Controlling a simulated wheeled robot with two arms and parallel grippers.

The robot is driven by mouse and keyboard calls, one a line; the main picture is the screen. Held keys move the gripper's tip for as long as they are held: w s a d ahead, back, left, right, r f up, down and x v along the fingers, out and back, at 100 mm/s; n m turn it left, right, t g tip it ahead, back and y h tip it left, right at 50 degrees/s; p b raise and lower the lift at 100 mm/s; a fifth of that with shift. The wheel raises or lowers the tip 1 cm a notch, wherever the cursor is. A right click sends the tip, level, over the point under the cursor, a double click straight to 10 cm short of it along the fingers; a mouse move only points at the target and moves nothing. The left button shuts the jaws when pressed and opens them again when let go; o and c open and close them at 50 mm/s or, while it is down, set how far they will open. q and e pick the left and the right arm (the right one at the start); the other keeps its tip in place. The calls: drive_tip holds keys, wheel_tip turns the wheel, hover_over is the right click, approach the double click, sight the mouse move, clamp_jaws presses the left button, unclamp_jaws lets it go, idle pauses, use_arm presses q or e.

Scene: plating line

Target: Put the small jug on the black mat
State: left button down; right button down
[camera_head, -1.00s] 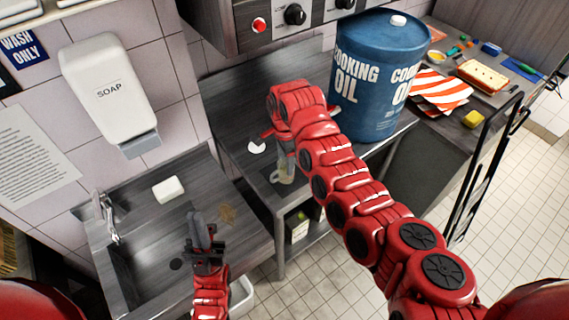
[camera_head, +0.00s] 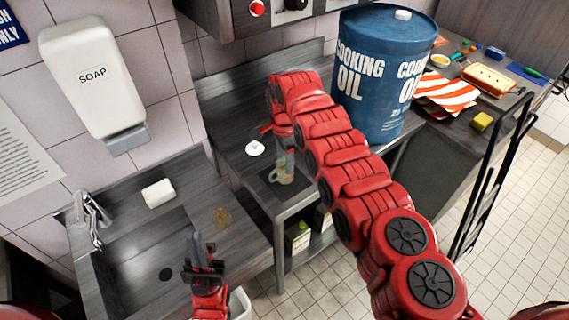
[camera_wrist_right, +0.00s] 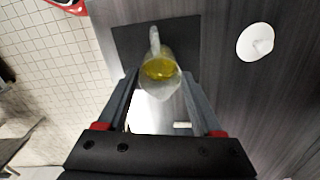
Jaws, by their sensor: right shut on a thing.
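The small jug (camera_head: 285,172) is clear, with yellow liquid in it and a handle; it also shows in the right wrist view (camera_wrist_right: 159,70). My right gripper (camera_head: 287,155) is shut on it, with a finger on either side in the wrist view (camera_wrist_right: 160,84). The jug is upright over the black mat (camera_head: 267,177), which also shows in the wrist view (camera_wrist_right: 125,42). I cannot tell whether its base touches the mat. My left gripper (camera_head: 203,252) is empty above the sink counter's front edge; its jaw opening is unclear.
A white lid-like disc (camera_head: 255,148) lies left of the mat; it also shows in the wrist view (camera_wrist_right: 255,41). A blue cooking oil drum (camera_head: 375,85) stands to the right, close to my right arm. A sink (camera_head: 130,240) with a soap bar (camera_head: 158,193) is at the left.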

drive_tip(key=shift+f, duration=0.1)
drive_tip(key=shift+c, duration=0.2)
unclamp_jaws()
drive_tip(key=shift+r+p, duration=0.4)
drive_tip(key=shift+r, duration=0.15)
wheel_tip(320, 180, up, 11)
drive_tip(key=p, duration=0.2)
